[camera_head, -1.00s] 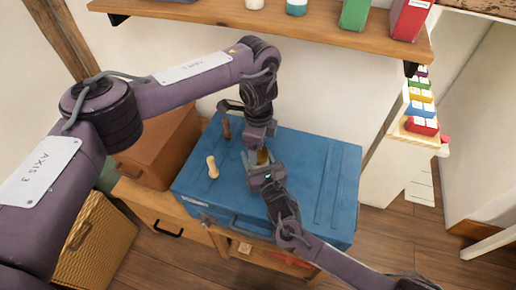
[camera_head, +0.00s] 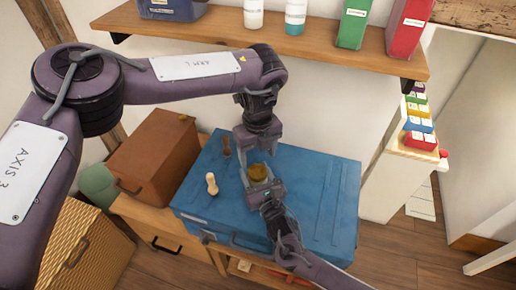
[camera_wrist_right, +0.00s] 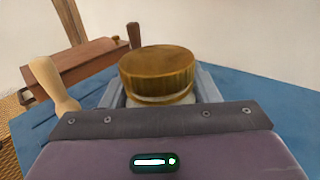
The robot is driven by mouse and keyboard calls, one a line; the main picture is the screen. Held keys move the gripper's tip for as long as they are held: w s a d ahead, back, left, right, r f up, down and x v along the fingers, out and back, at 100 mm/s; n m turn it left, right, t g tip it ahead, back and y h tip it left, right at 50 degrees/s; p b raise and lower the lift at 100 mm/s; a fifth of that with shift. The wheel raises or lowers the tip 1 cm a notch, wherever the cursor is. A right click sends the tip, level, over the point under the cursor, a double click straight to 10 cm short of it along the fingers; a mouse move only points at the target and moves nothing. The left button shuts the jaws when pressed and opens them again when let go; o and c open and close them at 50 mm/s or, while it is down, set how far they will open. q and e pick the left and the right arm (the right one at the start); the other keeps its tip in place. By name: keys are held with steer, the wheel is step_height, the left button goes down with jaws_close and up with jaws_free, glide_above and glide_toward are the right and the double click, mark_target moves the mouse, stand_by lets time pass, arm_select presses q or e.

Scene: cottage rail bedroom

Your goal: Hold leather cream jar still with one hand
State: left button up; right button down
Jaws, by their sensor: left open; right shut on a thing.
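The leather cream jar (camera_head: 258,171) has a ribbed brass-coloured lid and stands on the blue trunk (camera_head: 320,190). In the right wrist view the lid (camera_wrist_right: 158,72) is on top and a pale strip of the jar shows below it. My right gripper (camera_head: 257,183) is shut on the jar from the near side, a finger on each side. My left gripper (camera_head: 258,155) is open just beyond and above the jar; whether it touches the lid cannot be told. The left gripper does not show in the right wrist view.
A pale wooden-handled tool (camera_head: 212,184) and a dark handle (camera_head: 226,146) stand on the trunk left of the jar. A brown box (camera_head: 152,155) is farther left. A shelf (camera_head: 270,35) with bottles and boxes overhangs the back. The trunk's right part is clear.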

mark_target(258, 170)
arm_select(q)
steer(key=shift+f, duration=3.2)
steer(key=c, duration=1)
steer(key=shift+n, duration=1.2)
steer(key=n, duration=0.3)
steer(key=shift+n, duration=0.4)
arm_select(e)
steer(key=shift+a, duration=0.1)
arm_select(q)
steer(key=shift+r, duration=0.25)
steer(key=shift+r, duration=0.9)
steer(key=shift+r, duration=0.1)
